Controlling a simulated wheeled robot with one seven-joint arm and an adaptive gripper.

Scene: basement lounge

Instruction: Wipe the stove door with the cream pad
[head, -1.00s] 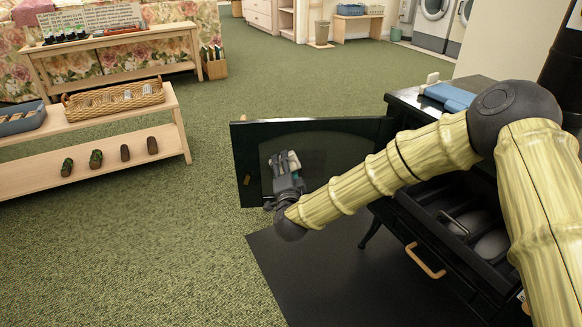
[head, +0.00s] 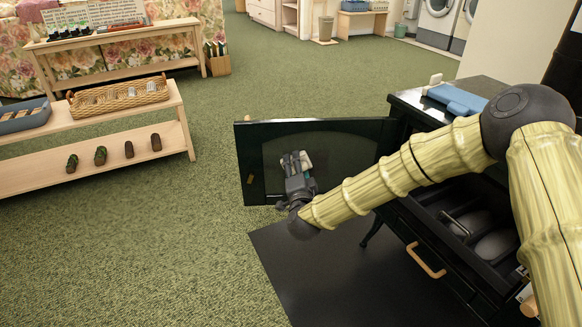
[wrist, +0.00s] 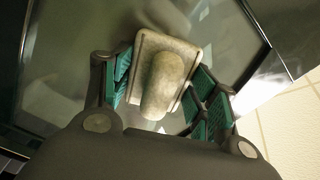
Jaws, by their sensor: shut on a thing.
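The black stove door (head: 352,147) stands swung open to the left of the stove, with a darker arched panel in its middle. My gripper (head: 294,163) is in front of the door's inner face. It is shut on the cream pad (head: 306,160). In the wrist view the pad (wrist: 193,48) is a squarish block with a rounded handle (wrist: 164,85), and the gripper's green-lined fingers (wrist: 161,90) hold it from both sides. The door's glossy panel (wrist: 245,55) lies behind the pad. I cannot tell whether the pad touches the door.
The black stove (head: 410,200) stands at right with an open drawer below and a folded blue cloth (head: 456,98) on top. A dark floor mat (head: 300,270) lies in front. A wooden shelf (head: 180,130) with a wicker basket (head: 118,96) is at left. Green carpet between is clear.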

